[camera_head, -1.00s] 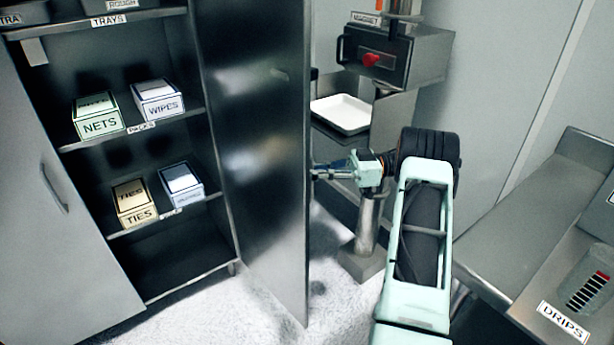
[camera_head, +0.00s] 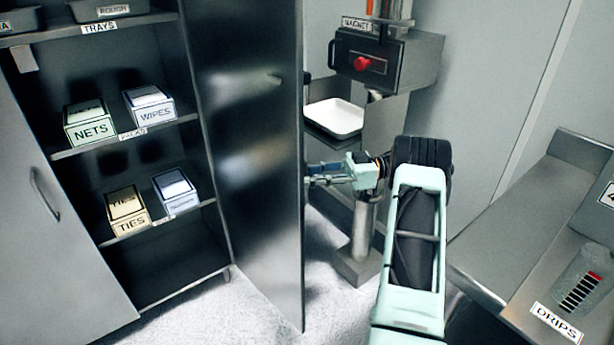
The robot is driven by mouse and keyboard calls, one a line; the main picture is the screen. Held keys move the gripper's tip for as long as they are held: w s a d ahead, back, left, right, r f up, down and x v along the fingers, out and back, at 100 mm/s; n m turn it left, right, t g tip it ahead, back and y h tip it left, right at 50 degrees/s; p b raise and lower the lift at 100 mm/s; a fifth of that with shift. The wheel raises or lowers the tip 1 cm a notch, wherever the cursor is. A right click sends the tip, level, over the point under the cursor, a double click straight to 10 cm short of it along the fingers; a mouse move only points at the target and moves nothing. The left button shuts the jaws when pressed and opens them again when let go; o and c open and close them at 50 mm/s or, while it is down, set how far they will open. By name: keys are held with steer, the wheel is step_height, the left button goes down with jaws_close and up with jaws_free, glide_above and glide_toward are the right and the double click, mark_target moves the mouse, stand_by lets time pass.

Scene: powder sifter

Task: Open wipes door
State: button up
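The cabinet door (camera_head: 258,170) stands wide open, swung out to the right of the shelves and seen nearly face-on from its inner side. The wipes box (camera_head: 150,104), pale blue and white, sits on the middle shelf beside the nets box. My gripper (camera_head: 312,178) is at the door's right edge, with its tips partly hidden behind the door. The door's outer handle is out of sight, so I cannot tell whether the fingers touch or hold it.
The closed left door (camera_head: 60,230) has a handle (camera_head: 45,193). Shelves hold a nets box (camera_head: 90,122), a ties box (camera_head: 127,211) and another blue box (camera_head: 175,190). Behind my arm stand the magnet unit (camera_head: 385,60) and a white tray (camera_head: 335,118). A metal counter (camera_head: 520,225) lies right.

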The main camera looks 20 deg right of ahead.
steer(key=v, duration=0.7)
steer(key=shift+d, duration=0.3)
stand_by(0.4)
